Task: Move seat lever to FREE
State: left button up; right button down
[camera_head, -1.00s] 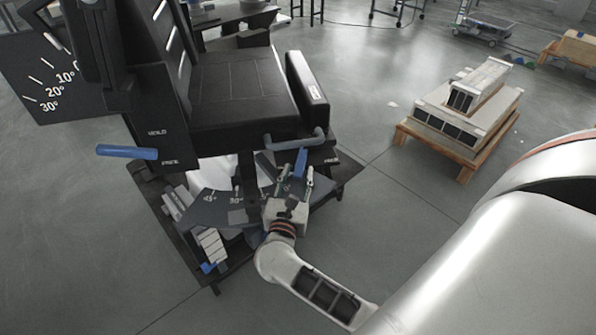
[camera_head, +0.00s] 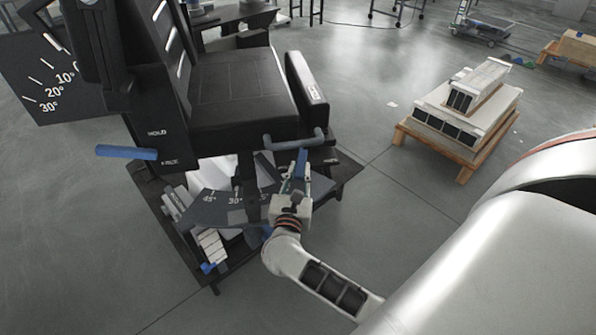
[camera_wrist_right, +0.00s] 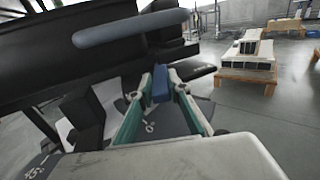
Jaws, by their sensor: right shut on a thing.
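A short blue lever (camera_head: 301,163) stands below the front right corner of the black seat (camera_head: 238,85), under a grey bar handle (camera_head: 292,142). My right gripper (camera_head: 297,178) reaches it from the front, with its fingers shut on the lever. In the right wrist view the blue lever (camera_wrist_right: 160,83) shows between the two fingertips (camera_wrist_right: 163,82). Another blue lever (camera_head: 126,152) sticks out at the seat's left, beside the HOLD and FREE marks (camera_head: 160,147). The marking beside the held lever is too small to read now. My left gripper is not in view.
A wooden pallet with boxes (camera_head: 440,147) stands at the right, with clear floor between.

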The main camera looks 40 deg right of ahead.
jog(key=shift+s+d+n+t+y, duration=0.4)
jog(key=shift+d+n+t+y, duration=0.1)
jog(key=shift+y, duration=0.1)
pick_arm(q)
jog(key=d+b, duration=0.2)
jog(key=b, duration=0.1)
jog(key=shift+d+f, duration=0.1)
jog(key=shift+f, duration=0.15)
pick_arm(e)
jog(key=s+d+n+t+y, duration=0.2)
jog(key=d+n+t+y, duration=0.2)
jog(key=y, duration=0.6)
jog(key=d+n, duration=0.2)
jog(key=n, duration=0.1)
jog(key=shift+s+n+y, duration=0.2)
jog(key=shift+n+y, duration=0.1)
jog(key=shift+y, duration=0.1)
jog(key=c, duration=1.9)
grip_release()
